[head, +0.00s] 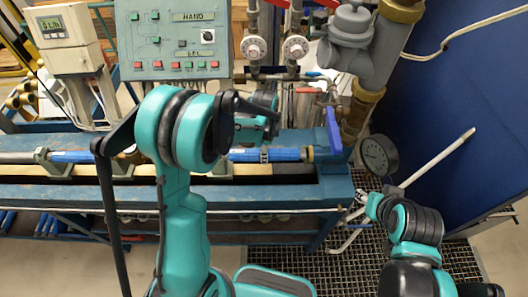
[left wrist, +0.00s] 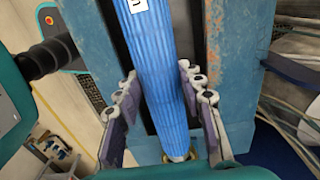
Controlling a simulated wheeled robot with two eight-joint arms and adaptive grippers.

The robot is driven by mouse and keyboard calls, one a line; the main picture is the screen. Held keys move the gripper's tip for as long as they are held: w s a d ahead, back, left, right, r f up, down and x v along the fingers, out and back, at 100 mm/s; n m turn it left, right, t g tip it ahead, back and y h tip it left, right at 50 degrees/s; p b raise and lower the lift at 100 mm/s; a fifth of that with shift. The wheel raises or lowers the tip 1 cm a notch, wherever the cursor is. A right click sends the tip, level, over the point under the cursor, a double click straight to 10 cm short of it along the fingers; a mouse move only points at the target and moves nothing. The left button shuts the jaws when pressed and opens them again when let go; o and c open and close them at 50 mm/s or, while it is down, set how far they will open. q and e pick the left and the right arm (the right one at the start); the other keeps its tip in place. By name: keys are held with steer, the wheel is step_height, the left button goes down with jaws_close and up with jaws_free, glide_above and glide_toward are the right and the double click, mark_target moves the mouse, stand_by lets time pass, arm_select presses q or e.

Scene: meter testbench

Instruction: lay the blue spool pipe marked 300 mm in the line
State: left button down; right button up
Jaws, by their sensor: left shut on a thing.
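In the left wrist view a blue ribbed pipe (left wrist: 158,75) runs between the two fingers of my left gripper (left wrist: 157,88), which is shut on it. A white label with a dark mark, only partly in view, is near the top; the length mark cannot be read. In the head view, blue pipe shows along the bench line right of my left arm (head: 270,155) and left of it (head: 75,157). My arm hides the middle of the line and the left fingers there. My right gripper (head: 361,207) is low at right, away from the bench; its finger opening is unclear.
The blue bench (head: 60,195) carries the line. A control panel (head: 172,40) and a meter display (head: 62,35) stand behind it. Valves, a blue lever (head: 333,130) and a round gauge (head: 379,155) are at right. Several blue pipes (head: 50,225) lie on a low shelf.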

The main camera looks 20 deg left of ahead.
arm_select(q)
steer(key=c, duration=0.9)
jaws_free()
steer(key=shift+o, duration=0.2)
steer(key=shift+r+p, duration=2.95)
steer(key=shift+r, duration=1.75)
steer(key=shift+s, duration=0.1)
steer(key=s+a+f+n+t+b, duration=0.1)
steer(key=s+f+n+t+b, duration=0.1)
steer(key=s+n+b, duration=0.5)
steer(key=s+a+f+n+t+b, duration=0.1)
steer(key=s+f+n+t+b, duration=0.2)
steer(key=s+n+t+b, duration=0.2)
steer(key=s+n+b, duration=0.2)
steer(key=s+b, duration=0.2)
steer(key=b, duration=0.2)
steer(key=shift+s+a+f+n, duration=0.35)
steer(key=shift+s+a+n, duration=0.05)
